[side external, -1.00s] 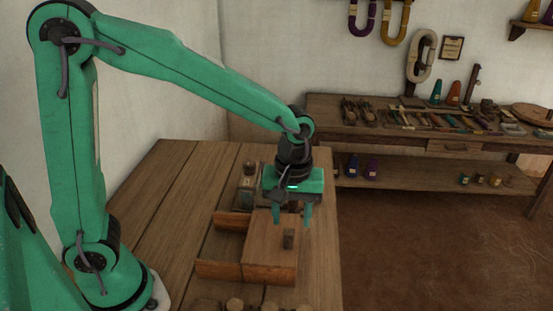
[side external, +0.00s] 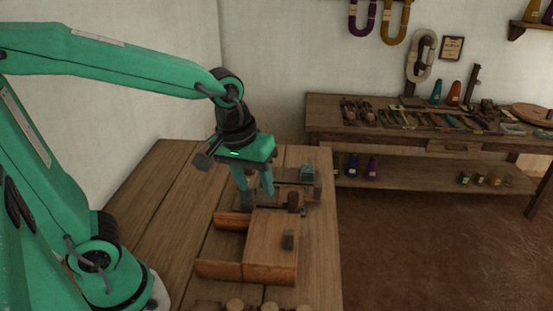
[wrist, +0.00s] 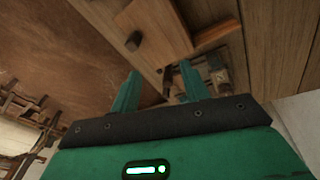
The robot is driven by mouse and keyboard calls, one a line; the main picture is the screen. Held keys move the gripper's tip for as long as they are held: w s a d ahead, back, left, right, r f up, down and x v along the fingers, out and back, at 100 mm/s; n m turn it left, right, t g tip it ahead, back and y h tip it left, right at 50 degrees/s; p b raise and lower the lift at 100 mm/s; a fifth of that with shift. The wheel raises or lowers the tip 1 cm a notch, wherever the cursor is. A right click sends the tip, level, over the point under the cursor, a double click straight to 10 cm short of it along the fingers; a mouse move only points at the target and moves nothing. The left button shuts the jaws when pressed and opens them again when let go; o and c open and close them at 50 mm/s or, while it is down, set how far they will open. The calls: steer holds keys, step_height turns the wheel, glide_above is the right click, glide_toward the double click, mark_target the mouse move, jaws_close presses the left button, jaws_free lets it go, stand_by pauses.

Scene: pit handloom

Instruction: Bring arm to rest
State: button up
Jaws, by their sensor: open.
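My gripper (side external: 254,181) is open and empty, raised above the back part of the wooden table (side external: 170,200). Its two green fingers point down, with nothing between them. It also shows in the wrist view (wrist: 158,92), with its fingers apart. A wooden box with a sliding lid (side external: 268,240) sits on the table in front of the gripper, its lid partly over the right side and the left side open. The lid carries a small dark knob (side external: 288,239). The box also shows in the wrist view (wrist: 160,30), apart from the fingers.
Behind the box stand a dark wooden peg (side external: 293,201) and a small teal block (side external: 307,172) on a low wooden piece. Round wooden pieces (side external: 235,305) line the table's front edge. A bench with tools (side external: 430,120) stands at the back right. The table's left side is clear.

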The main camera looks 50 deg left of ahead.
steer(key=s+a+r+m+t, duration=0.3)
steer(key=s+a+m, duration=0.2)
steer(key=s, duration=0.2)
steer(key=shift+s+a+r, duration=0.2)
steer(key=shift+s+a, duration=0.05)
steer(key=shift+o, duration=0.3)
steer(key=shift+w, duration=0.1)
stand_by(1.8)
